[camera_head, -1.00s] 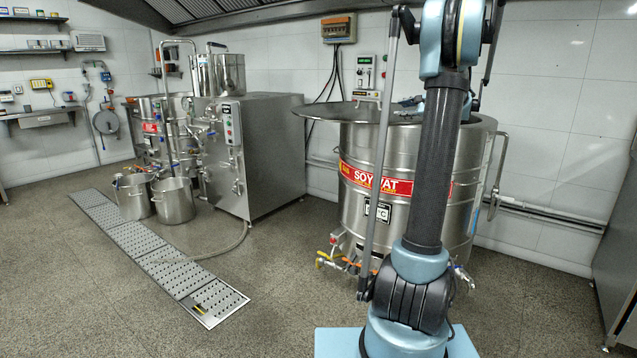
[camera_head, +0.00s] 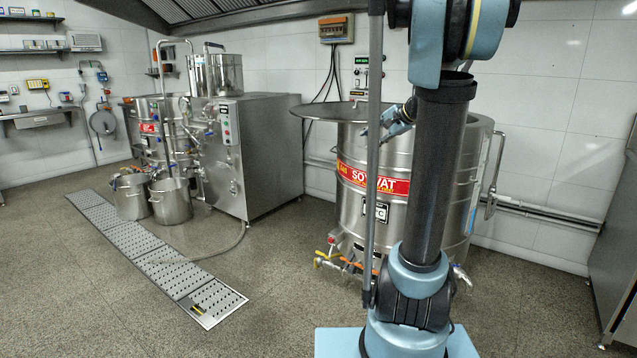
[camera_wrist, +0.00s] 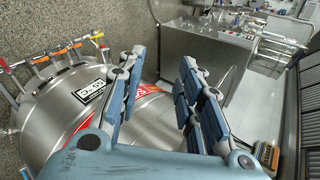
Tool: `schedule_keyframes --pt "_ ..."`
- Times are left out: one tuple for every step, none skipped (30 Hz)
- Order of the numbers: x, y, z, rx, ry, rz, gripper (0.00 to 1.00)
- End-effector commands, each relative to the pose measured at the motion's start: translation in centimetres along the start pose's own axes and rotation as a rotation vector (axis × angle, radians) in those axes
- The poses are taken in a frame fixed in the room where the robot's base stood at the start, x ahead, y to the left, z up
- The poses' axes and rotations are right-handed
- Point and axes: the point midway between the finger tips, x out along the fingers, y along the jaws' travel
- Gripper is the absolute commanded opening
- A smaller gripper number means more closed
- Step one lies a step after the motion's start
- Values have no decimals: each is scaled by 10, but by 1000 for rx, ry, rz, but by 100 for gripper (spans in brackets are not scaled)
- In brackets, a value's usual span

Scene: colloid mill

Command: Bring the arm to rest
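My gripper (camera_wrist: 161,62) shows in the wrist view with its two blue and grey fingers spread well apart, and nothing is between them. In the head view part of my gripper (camera_head: 398,122) shows to the left of my arm's dark upright link, in front of the steel soy vat (camera_head: 350,210) near its rim. The rest of it is hidden behind my arm. The vat, with a red label band, also fills the left of the wrist view (camera_wrist: 55,115). I cannot tell how far my gripper is from it.
A steel mill cabinet (camera_head: 265,150) stands left of the vat, with two steel pots (camera_head: 172,202) before it. A hinged lid (camera_head: 325,108) juts left from the vat. Valves (camera_head: 345,263) stick out low at its front.

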Motion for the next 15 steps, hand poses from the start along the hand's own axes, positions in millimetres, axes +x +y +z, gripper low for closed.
schedule_keyframes --pt "-1 14 18 -39 -5 33 33" --pt "-2 22 28 -64 -8 54 33" --pt "-3 33 40 -97 -11 83 33" --pt "-4 42 49 -123 -14 105 33" --pt "-5 51 57 -147 -17 127 33" --pt "-6 63 68 -182 -20 155 33" --pt "-8 72 77 -206 -23 175 33" --pt "-9 82 84 -231 -26 197 33" --pt "-11 94 95 -265 -31 225 33" --pt "-12 104 103 -289 -35 247 33" --pt "-14 114 110 -315 -39 268 33" --pt "-16 127 119 -348 -43 295 33" --pt "-18 138 126 -373 -47 316 33" --pt "-19 148 132 -399 -50 338 33" --pt "-22 162 140 -431 -56 366 33"
